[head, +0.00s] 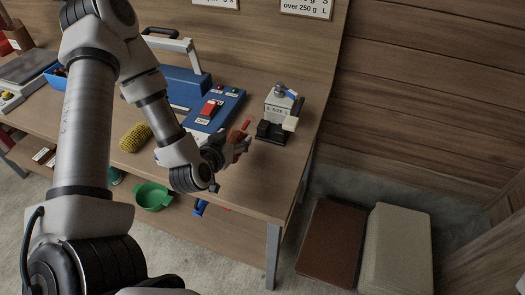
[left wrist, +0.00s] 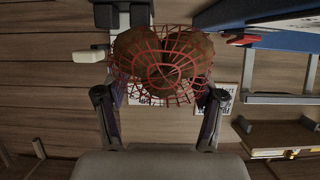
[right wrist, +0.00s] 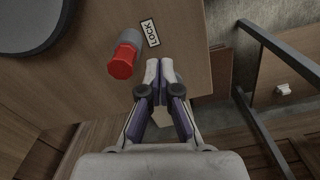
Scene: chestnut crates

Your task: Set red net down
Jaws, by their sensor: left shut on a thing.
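The red net (left wrist: 163,65) holds brown, round chestnuts and sits between the fingers of my left gripper (left wrist: 160,100) in the left wrist view. My left gripper is shut on it. In the head view the left gripper (head: 238,148) is over the right part of the wooden table, with a bit of red net (head: 244,127) showing at its fingers; whether the net touches the table cannot be told. My right gripper (right wrist: 160,68) shows in the right wrist view with its fingertips together and nothing between them.
A small device marked "S SIZE" (head: 278,107) stands right beside the left gripper. A blue machine with a red switch (head: 211,108) and a yellow net (head: 136,137) lie left. A green bowl (head: 152,196) is below. A red-capped cylinder (right wrist: 122,62) is near the right gripper.

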